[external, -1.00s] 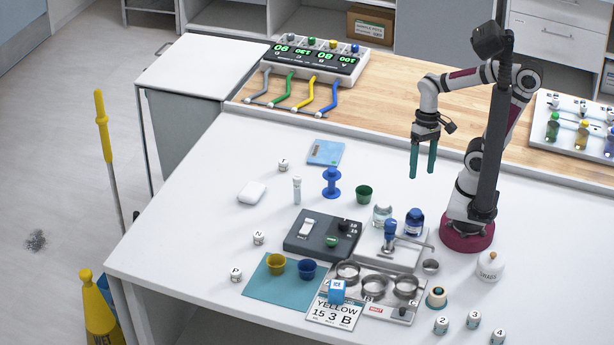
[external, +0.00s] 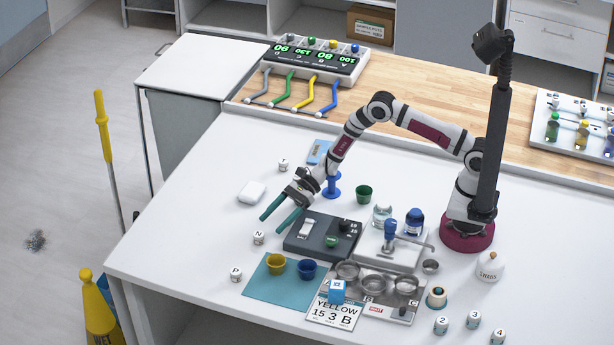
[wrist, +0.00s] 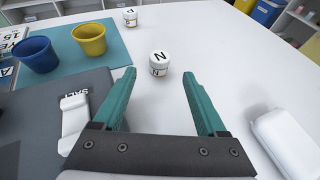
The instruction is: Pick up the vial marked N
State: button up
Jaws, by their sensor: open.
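The vial marked N (external: 258,237) is a small white-lidded jar standing upright on the white table, left of the dark grey device. In the wrist view the vial (wrist: 159,63) shows its N on the lid and side, just beyond and between my fingertips. My gripper (external: 272,222) has teal fingers, open and empty, pointing down toward the vial from behind it. In the wrist view my gripper (wrist: 158,85) has its fingers apart, with clear table between them. The vial is apart from both fingers.
The vial marked P (external: 236,274) stands farther toward the front left. A teal mat (external: 262,291) bears a yellow cup (external: 276,263) and a blue cup (external: 307,270). The grey device (external: 300,246) and a white rounded case (external: 252,192) flank my gripper. Table around the N vial is clear.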

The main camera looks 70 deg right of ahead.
aim_at(259, 234)
jog(key=x, duration=0.7)
jog(key=shift+a+r, duration=0.1)
jog(key=shift+r, duration=0.1)
grip_shut()
